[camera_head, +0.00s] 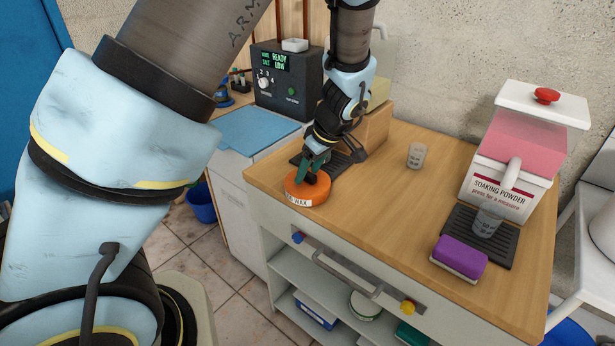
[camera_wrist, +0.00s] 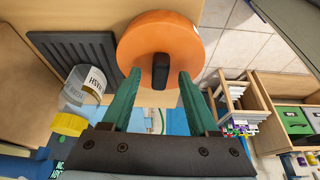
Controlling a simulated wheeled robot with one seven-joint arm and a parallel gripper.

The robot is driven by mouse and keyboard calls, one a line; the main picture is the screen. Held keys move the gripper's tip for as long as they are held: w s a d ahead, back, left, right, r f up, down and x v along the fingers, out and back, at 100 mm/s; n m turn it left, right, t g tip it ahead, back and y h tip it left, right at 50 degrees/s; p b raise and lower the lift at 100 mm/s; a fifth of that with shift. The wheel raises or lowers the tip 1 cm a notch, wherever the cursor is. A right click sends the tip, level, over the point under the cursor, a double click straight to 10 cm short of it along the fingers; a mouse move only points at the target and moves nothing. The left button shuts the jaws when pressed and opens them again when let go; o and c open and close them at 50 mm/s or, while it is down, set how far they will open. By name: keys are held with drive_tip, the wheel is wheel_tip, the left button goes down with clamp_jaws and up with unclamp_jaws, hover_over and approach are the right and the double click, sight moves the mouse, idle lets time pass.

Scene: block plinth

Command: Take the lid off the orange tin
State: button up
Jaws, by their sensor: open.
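The orange tin (camera_head: 307,192) stands on the wooden counter near its left front edge, with a white label ending in "WAX" on its side. In the wrist view its round orange lid (camera_wrist: 135,45) has a dark upright knob (camera_wrist: 160,72) at the middle. My gripper (camera_head: 314,170) is over the tin, pointing down. In the wrist view my gripper (camera_wrist: 160,80) is open, its green fingertips on either side of the knob with a visible gap at each side. The lid sits on the tin. The fingers hide part of the lid top in the head view.
A black ribbed mat (camera_head: 342,160) lies just behind the tin. A grey cup (camera_head: 416,155), a soaking powder dispenser (camera_head: 507,170) and a purple sponge (camera_head: 460,256) stand to the right. The middle of the counter (camera_head: 390,200) is clear.

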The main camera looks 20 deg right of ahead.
drive_tip(key=shift+c, duration=0.3)
clamp_jaws()
idle(0.3)
